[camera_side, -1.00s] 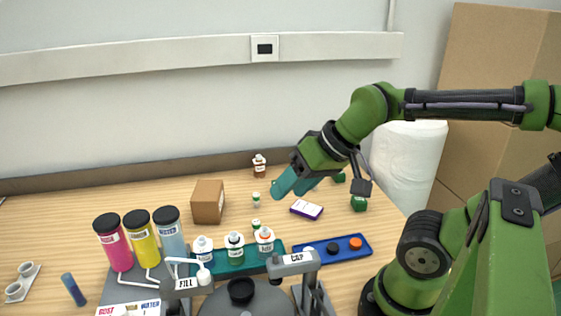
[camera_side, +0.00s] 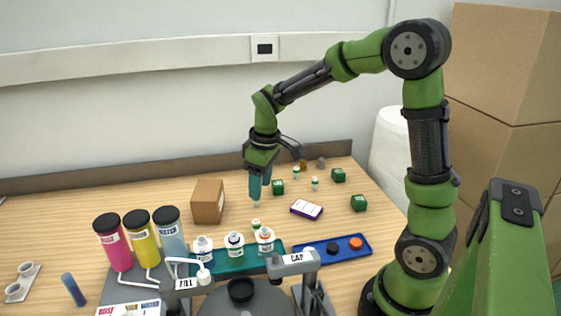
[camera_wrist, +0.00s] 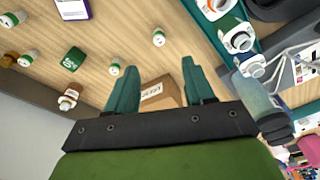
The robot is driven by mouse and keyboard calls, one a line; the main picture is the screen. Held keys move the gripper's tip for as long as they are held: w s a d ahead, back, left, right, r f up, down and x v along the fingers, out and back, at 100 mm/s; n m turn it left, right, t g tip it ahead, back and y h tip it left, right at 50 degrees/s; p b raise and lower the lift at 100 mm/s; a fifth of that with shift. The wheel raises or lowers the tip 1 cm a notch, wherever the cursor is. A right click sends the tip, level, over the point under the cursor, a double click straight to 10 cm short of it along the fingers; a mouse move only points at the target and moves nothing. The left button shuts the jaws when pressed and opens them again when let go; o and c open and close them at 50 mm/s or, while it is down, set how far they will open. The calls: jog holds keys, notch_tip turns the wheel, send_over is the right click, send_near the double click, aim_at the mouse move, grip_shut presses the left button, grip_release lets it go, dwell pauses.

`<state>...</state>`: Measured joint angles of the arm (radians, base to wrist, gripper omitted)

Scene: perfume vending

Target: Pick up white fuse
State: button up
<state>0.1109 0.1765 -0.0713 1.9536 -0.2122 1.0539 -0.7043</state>
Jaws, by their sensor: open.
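No single object is clearly marked as the white fuse. Several small white cylinders with coloured bands stand on the table. One white cylinder (camera_side: 256,204) shows just below my gripper (camera_side: 260,190), partly hidden by the fingers. Another cylinder (camera_side: 255,224) is nearer the bottles. Two more, a left one (camera_side: 296,172) and a right one (camera_side: 315,184), stand farther right.
A cardboard box (camera_side: 208,202) stands close left of my gripper. Green cubes (camera_side: 338,175) and a purple-edged white box (camera_side: 306,209) are to the right. Capped bottles stand in a teal tray (camera_side: 224,268), beside a blue tray (camera_side: 321,248). Tall coloured canisters (camera_side: 142,240) are at left.

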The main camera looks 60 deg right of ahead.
aim_at(257, 221)
jog(key=f, duration=0.4)
jog(key=w+f, duration=0.1)
jog(key=f, duration=0.4)
jog(key=w+f, duration=0.1)
jog(key=f, duration=0.4)
jog(key=shift+f, duration=0.15)
jog(key=shift+c, duration=0.5)
grip_shut()
